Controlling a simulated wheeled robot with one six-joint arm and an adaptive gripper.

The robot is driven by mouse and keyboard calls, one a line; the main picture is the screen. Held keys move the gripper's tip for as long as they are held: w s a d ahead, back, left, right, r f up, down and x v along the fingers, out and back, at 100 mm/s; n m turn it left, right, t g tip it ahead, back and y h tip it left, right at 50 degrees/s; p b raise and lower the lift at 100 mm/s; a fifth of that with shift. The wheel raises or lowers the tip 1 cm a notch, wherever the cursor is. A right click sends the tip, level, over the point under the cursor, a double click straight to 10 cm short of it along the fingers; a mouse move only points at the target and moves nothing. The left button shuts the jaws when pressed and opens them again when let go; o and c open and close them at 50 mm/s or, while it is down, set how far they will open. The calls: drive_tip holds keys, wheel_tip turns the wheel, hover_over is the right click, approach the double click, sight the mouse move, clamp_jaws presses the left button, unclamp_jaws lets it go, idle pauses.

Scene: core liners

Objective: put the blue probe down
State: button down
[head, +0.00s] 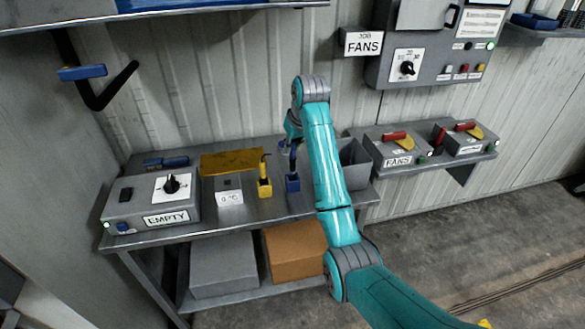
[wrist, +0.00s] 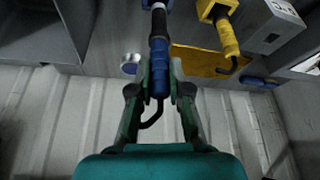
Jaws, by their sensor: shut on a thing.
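The blue probe (wrist: 160,82) has a blue grip and a dark shaft, and a black cable curls from its near end in the wrist view. My gripper (wrist: 160,72) is shut around the blue grip. The shaft's far end meets a small blue holder (wrist: 157,4) at the top edge of the wrist view. In the head view my gripper (head: 293,140) is above this blue holder (head: 292,183) on the bench, partly behind my arm. I cannot tell whether the tip is seated in it or just over it.
A yellow probe in a yellow holder (head: 264,188) stands just left. Further left are a 0 °C meter (head: 229,190), a yellow sheet (head: 232,160) and the EMPTY box (head: 150,203). A grey open bin (head: 355,165) stands right, near the FANS switch boxes (head: 397,153).

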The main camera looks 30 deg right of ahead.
sight(294, 157)
drive_tip(key=shift+f, duration=2.95)
drive_tip(key=shift+f, duration=0.15)
drive_tip(key=c, duration=1.1)
unclamp_jaws()
drive_tip(key=shift+v, duration=3.95)
drive_tip(key=shift+w+a+f, duration=0.1)
